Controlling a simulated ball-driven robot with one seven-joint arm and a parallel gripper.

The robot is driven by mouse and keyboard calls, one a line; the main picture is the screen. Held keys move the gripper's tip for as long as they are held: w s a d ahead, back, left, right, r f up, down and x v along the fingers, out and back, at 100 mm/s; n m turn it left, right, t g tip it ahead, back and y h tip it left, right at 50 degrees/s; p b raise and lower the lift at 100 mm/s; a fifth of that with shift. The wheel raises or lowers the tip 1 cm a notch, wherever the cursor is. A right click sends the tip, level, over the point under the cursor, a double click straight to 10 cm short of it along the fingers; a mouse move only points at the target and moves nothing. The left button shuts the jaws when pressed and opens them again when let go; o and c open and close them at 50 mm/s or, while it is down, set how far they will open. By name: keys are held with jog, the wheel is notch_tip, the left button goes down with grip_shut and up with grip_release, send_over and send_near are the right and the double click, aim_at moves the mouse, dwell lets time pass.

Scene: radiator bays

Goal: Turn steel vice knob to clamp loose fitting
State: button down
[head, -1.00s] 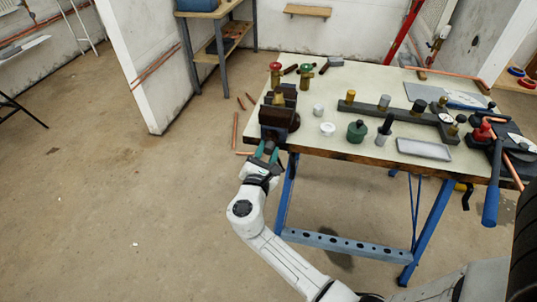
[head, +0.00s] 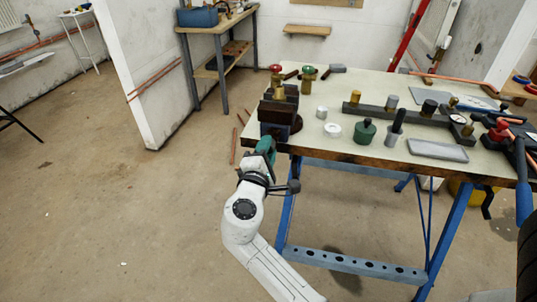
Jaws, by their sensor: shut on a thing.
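The dark vice (head: 277,112) is mounted at the left front corner of the workbench. A brass-coloured fitting (head: 279,94) shows between its upper jaws; I cannot tell how tightly it sits. My gripper (head: 266,147), with teal fingers, is at the front face of the vice, just below the bench top level. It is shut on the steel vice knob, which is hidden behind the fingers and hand. A dark rounded piece sticks out right of my wrist; I cannot tell what it belongs to.
The workbench (head: 350,85) carries a white ring (head: 333,130), a green-based part (head: 364,132), a dark bar with several fittings (head: 405,113) and a grey tray (head: 438,150). Blue bench legs (head: 289,220) stand right of my arm. Floor at left is mostly clear.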

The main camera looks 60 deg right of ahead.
jog(key=m+b, duration=0.6)
jog(key=b, duration=0.1)
jog(key=shift+a+f, duration=0.15)
jog(key=shift+f, duration=0.15)
jog(key=c, duration=1)
grip_release()
jog(key=shift+r+p, duration=0.3)
jog(key=shift+o, duration=0.2)
jog(key=v, duration=0.6)
jog(key=shift+s+a, duration=0.15)
jog(key=shift+a, duration=0.25)
